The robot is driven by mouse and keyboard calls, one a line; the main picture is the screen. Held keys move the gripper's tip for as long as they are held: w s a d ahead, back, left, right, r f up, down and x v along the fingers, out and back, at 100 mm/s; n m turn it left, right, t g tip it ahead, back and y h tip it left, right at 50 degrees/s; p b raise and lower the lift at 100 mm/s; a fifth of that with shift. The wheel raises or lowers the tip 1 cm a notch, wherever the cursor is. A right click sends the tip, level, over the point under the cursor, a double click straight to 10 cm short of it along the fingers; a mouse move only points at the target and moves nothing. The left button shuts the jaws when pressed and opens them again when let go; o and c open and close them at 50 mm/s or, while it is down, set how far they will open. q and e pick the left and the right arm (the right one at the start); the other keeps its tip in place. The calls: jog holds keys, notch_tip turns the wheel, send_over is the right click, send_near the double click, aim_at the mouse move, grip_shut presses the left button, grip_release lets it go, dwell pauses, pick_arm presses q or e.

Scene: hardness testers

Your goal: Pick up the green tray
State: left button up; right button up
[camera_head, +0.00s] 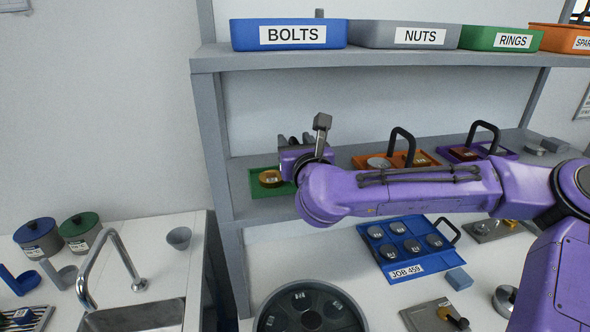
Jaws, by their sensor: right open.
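The green tray (259,191) lies flat on the left part of the middle shelf. A round gold-brown piece (270,178) sits in it. The tray's right side is partly hidden behind my right arm and wrist. My right gripper (294,140) is at the tray's right end in the picture, with its dark fingers pointing away from me. It is open; no object shows between its fingers, though the wrist hides part of them. I cannot tell whether it touches the tray or its handle. My left gripper is not in view.
Orange (367,161) and purple (504,153) trays with black handles stand right on the same shelf. Bins, including a blue one (290,34), line the shelf above. A blue job tray (398,263) lies below. A sink (140,318) and tap are at left.

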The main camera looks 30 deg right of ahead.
grip_shut()
jog(key=shift+r, duration=0.1)
